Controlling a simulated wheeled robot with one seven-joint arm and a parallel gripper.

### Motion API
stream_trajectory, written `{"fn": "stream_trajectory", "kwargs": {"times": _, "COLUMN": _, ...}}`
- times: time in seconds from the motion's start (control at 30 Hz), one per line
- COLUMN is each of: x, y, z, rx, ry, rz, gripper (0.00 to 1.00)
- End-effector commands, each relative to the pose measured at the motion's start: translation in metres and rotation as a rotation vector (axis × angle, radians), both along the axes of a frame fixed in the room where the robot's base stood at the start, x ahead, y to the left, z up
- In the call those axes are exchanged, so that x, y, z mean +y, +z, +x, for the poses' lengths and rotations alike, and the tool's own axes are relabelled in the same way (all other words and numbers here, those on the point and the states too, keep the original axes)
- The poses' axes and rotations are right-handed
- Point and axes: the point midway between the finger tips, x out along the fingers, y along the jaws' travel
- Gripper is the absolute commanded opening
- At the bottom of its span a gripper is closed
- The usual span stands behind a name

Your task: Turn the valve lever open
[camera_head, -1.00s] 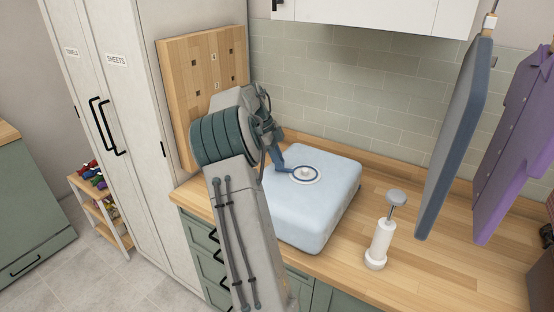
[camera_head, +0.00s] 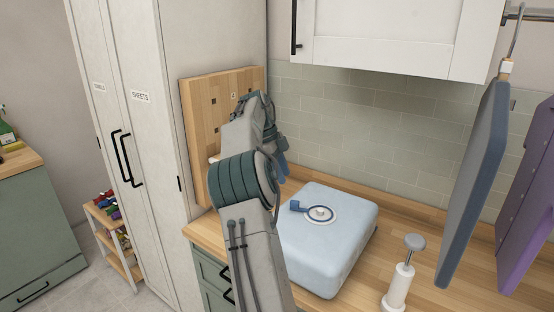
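The valve (camera_head: 321,214) is a pale disc with a blue ring and a raised knob. It sits on top of a pale blue, cushion-like block (camera_head: 335,255) on the wooden counter. Its blue lever (camera_head: 298,206) points left from the hub and ends in a small upright tab. My gripper (camera_head: 282,168) is above and behind the lever, apart from it, near the wooden board. My own arm hides most of it, and only a blue-grey finger part shows. I cannot tell whether it is open or shut.
A wooden board (camera_head: 197,135) with square holes leans behind my arm. A white pump (camera_head: 398,285) with a grey knob stands right of the block. A blue-grey panel (camera_head: 470,190) and a purple garment (camera_head: 530,200) hang at right. The counter (camera_head: 440,235) between is clear.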

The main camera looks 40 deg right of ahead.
Motion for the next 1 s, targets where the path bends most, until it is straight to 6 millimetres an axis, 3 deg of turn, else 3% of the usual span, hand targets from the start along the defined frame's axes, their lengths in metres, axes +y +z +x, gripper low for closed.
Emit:
{"fn": "stream_trajectory", "kwargs": {"times": 0.3, "x": 0.008, "y": 0.035, "z": 0.011, "rx": 0.0, "ry": -0.001, "rz": 0.0, "gripper": 0.36}}
{"fn": "stream_trajectory", "kwargs": {"times": 1.0, "x": 0.01, "y": 0.04, "z": 0.013, "rx": 0.001, "ry": 0.0, "rz": 0.001, "gripper": 0.36}}
